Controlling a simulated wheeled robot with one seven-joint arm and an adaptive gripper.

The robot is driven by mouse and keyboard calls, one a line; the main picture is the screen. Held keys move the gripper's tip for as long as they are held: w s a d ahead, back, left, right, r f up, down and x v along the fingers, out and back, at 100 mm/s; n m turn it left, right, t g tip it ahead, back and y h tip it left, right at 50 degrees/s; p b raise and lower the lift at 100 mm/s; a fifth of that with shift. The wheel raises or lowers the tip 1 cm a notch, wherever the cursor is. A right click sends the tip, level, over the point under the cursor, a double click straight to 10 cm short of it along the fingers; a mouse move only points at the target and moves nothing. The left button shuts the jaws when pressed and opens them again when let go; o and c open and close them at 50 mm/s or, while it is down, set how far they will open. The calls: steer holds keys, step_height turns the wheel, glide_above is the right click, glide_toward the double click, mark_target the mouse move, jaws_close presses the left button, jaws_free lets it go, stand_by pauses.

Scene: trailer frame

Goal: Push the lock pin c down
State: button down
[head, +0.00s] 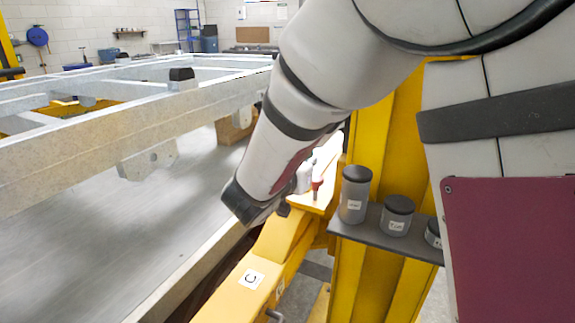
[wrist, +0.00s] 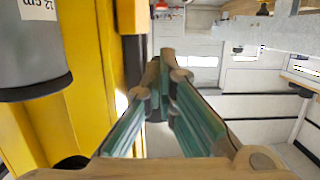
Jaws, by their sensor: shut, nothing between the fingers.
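The white label marked C (head: 251,279) is on a yellow beam (head: 232,300) at the lower middle of the head view. A small grey rod (head: 275,315) sticks out near it at the bottom edge; I cannot tell if it is lock pin c. A small red part (head: 317,190) shows farther up, beside my arm. My gripper (wrist: 163,65) shows in the wrist view with its fingers together and nothing between them. In the head view my wrist hides most of it. No clear contact with a pin shows.
A yellow post (head: 382,150) carries a dark shelf (head: 345,228) with several grey canisters (head: 354,195); one canister (wrist: 35,60) is close at upper left in the wrist view. The grey trailer frame (head: 110,135) fills the left.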

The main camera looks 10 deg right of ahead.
glide_above(316, 184)
steer(key=f, duration=0.1)
steer(key=shift+s+a+f+b, duration=0.15)
steer(key=shift+f+b, duration=0.15)
steer(key=shift+f, duration=0.75)
steer(key=shift+s+a+f+b, duration=0.1)
steer(key=shift+f+b, duration=0.2)
steer(key=shift+f, duration=0.7)
step_height(316, 184, down, 4)
steer(key=shift+r+b, duration=0.1)
steer(key=shift+b, duration=0.6)
steer(key=shift+r, duration=0.1)
